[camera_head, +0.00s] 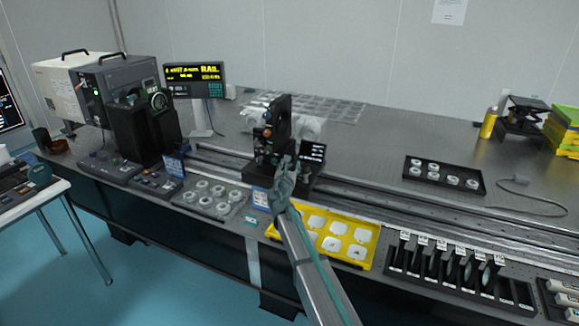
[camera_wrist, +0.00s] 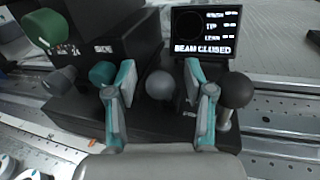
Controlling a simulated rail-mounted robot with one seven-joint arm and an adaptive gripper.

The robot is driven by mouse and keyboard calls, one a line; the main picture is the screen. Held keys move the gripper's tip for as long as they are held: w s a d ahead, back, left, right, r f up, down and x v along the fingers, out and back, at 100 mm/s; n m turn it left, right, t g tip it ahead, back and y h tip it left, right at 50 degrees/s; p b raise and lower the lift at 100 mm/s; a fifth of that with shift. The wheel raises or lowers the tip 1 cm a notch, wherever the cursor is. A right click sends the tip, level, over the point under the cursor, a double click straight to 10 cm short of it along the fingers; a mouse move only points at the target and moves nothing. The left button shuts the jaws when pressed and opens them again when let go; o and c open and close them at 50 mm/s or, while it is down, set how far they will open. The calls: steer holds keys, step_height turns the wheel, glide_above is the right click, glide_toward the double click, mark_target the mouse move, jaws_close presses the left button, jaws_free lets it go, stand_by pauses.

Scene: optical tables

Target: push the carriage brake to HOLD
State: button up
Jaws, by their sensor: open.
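The carriage (camera_head: 262,172) is a black block on the rail in the middle of the table, with a dark upright mount on it. In the wrist view its dark body (camera_wrist: 75,115) carries a teal knob (camera_wrist: 102,73), a grey ball knob (camera_wrist: 160,86) and a black ball on a pale stem (camera_wrist: 235,92). I cannot tell which of these is the brake, and no HOLD marking is readable. My gripper (camera_wrist: 160,72) is open, with the grey ball appearing between its fingers; contact cannot be told. In the head view my gripper (camera_head: 284,172) is at the carriage's front.
A small screen (camera_wrist: 205,32) reading BEAM CLOSED stands just behind the right finger. A green knob (camera_wrist: 45,27) is at upper left. A yellow tray (camera_head: 330,235) lies in front of the rail (camera_head: 400,204), beneath my arm. The rail to the carriage's right looks clear.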

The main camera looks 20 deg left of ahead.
steer(key=shift+c, duration=0.2)
jaws_close()
